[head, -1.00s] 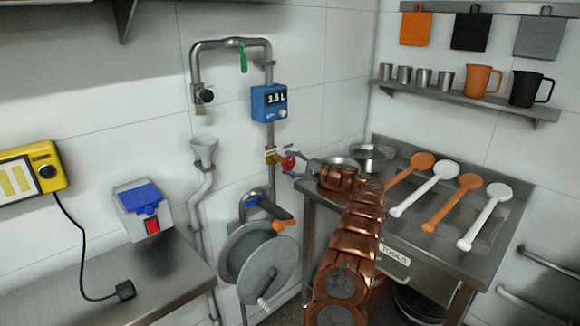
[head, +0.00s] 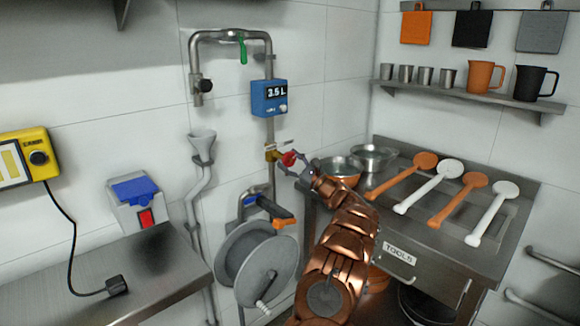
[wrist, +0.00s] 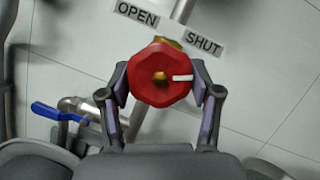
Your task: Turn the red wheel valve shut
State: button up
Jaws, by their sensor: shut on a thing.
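The red wheel valve (wrist: 157,78) sits on a brass body (head: 272,153) on the vertical wall pipe. In the wrist view it is a lobed red wheel with a brass hub and a white mark pointing right. An OPEN label (wrist: 137,13) and a SHUT label (wrist: 203,39) are above it; the mark points below the SHUT label. My gripper (wrist: 160,88) has one finger on each side of the wheel and is shut on it. In the head view the wheel (head: 289,158) shows between my fingertips.
A blue meter (head: 269,97) reading 3.5 L is on the pipe above the valve. A hose reel (head: 262,270) hangs below it. A steel table (head: 395,232) with bowls and paddles stands to the right. A blue-handled lever (wrist: 55,112) is left of my gripper.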

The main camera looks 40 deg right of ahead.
jog(key=m+h, duration=0.2)
jog(key=m, duration=0.1)
jog(key=m+h+b, duration=0.1)
jog(key=m, duration=0.3)
jog(key=shift+f+t+h+b, duration=0.1)
jog(key=shift+t+h+b, duration=0.2)
jog(key=shift+h, duration=0.1)
jog(key=shift+m, duration=0.3)
jog(key=o, duration=1.1)
jog(key=shift+a, duration=0.1)
jog(key=shift+s, duration=0.1)
jog(key=v, duration=1.2)
